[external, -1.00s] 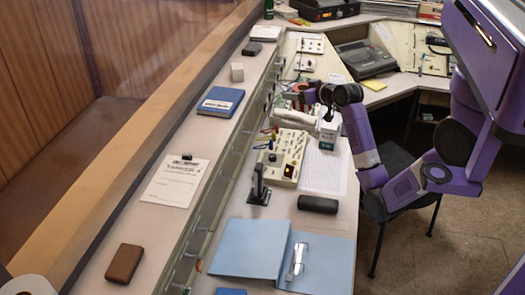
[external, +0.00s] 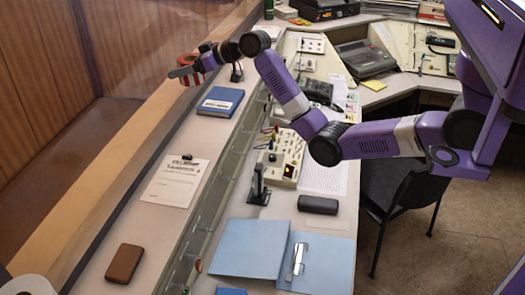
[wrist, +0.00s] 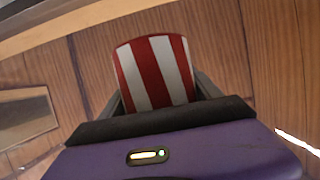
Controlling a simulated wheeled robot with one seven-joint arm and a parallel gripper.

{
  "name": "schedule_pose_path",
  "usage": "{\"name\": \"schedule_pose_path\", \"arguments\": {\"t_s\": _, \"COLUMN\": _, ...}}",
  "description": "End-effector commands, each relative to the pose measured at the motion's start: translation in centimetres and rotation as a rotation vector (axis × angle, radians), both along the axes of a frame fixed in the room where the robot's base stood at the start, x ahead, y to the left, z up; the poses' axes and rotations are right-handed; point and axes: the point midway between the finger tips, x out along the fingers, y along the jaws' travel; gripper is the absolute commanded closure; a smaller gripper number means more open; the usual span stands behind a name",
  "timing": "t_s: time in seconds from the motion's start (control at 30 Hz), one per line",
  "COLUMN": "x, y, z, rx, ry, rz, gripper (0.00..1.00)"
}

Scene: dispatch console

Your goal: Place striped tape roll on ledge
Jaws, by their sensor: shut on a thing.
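The striped tape roll, red and white, is held in my gripper. It shows at the end of my arm in the external view (external: 188,80) and between the fingers in the wrist view (wrist: 155,72). My gripper (external: 184,72) is shut on the roll; its fingers show on both sides of it in the wrist view. In the external view, gripper and roll appear over the far-left side of the long pale ledge (external: 192,137), near its wooden edge. I cannot tell how high the roll is above the surface.
On the ledge are a blue notebook (external: 220,101), a clipboard with paper (external: 175,183) and a brown case (external: 124,263). A bare stretch lies between notebook and clipboard. The lower desk holds a switch panel (external: 283,160), a black case (external: 318,204) and a blue binder (external: 250,248).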

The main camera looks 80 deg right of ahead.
Motion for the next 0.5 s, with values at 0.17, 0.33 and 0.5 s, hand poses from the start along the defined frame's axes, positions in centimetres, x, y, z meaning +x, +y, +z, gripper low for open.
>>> {"name": "schedule_pose_path", "arguments": {"t_s": 0.17, "x": 0.2, "y": 0.2, "z": -2.7, "rx": 0.002, "ry": 0.003, "rz": 0.020, "gripper": 0.84}}
{"name": "schedule_pose_path", "arguments": {"t_s": 0.33, "x": 0.1, "y": 0.2, "z": -6.1, "rx": 0.003, "ry": 0.006, "rz": 0.025, "gripper": 0.84}}
{"name": "schedule_pose_path", "arguments": {"t_s": 0.5, "x": 0.1, "y": 0.2, "z": -10.3, "rx": 0.003, "ry": 0.005, "rz": 0.024, "gripper": 0.84}}
